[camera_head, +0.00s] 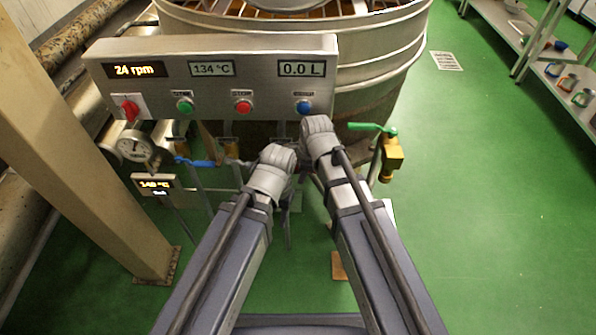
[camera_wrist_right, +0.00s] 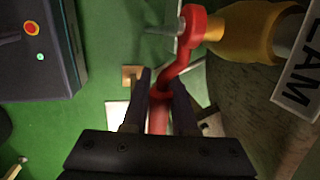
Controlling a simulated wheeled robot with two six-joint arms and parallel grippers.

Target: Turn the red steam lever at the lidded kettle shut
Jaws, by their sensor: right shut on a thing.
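The red steam lever (camera_wrist_right: 170,75) shows in the right wrist view. It runs from a red hub beside a brass valve body (camera_wrist_right: 240,30) down between my right gripper's fingers. My right gripper (camera_wrist_right: 159,97) is shut on the lever's arm, one dark finger on each side. In the head view this lever and the right fingertips are hidden behind my right forearm. The kettle (camera_head: 385,65) stands behind the control panel (camera_head: 215,52).
A green-handled brass valve (camera_head: 392,160) is just right of my right wrist. A blue lever (camera_head: 195,162) and a round gauge (camera_head: 133,147) are at the left. A beige post (camera_head: 90,130) stands at the left. The green floor at the right is clear up to metal shelves (camera_head: 540,60).

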